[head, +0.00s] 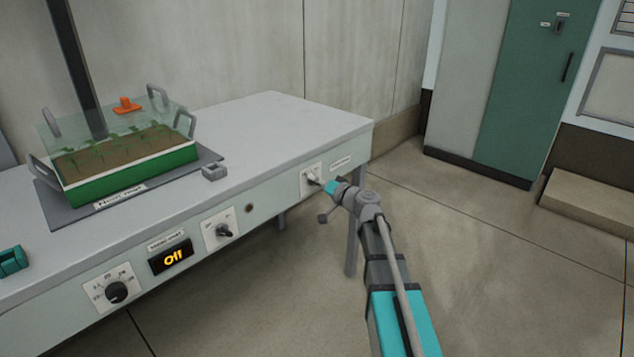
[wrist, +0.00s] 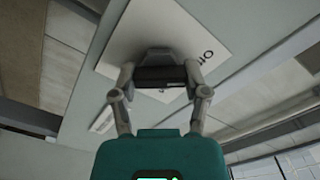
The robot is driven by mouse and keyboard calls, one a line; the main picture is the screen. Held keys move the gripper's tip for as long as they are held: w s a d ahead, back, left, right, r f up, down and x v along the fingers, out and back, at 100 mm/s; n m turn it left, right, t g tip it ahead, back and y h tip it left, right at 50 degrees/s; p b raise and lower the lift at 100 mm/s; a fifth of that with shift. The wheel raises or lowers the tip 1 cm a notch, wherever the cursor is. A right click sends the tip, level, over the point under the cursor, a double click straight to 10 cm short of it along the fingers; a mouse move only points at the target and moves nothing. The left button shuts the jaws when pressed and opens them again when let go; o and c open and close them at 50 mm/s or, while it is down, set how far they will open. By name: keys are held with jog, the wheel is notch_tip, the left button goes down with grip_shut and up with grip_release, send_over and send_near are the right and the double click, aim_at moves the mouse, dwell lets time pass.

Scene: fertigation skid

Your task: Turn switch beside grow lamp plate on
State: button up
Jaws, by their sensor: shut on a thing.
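The switch (head: 311,178) sits on a white plate (head: 304,189) at the right end of the bench's front panel. A small label (head: 340,162), too small to read, is to its right. My gripper (head: 319,182) reaches it from the front right. In the wrist view, my gripper (wrist: 160,88) has its two fingers closed on the switch's dark handle (wrist: 160,74). The white plate (wrist: 130,43) shows behind it, with a rotated word that seems to read "Off" near the right finger. The fingers partly hide other lettering. I cannot tell the switch's exact position.
A green planter tray (head: 130,175) with a clear cover stands on the bench (head: 265,125). The floor right of the bench is clear up to a green cabinet (head: 528,90).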

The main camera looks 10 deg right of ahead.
jog(key=m, duration=0.3)
jog(key=shift+m, duration=0.4)
jog(key=m, duration=0.4)
jog(key=shift+m, duration=0.3)
jog(key=m, duration=0.4)
jog(key=shift+f, duration=0.1)
jog(key=shift+m, duration=2.4)
jog(key=shift+w, duration=0.1)
jog(key=o, duration=1.2)
jog(key=shift+c, duration=0.2)
jog(key=v, duration=1.2)
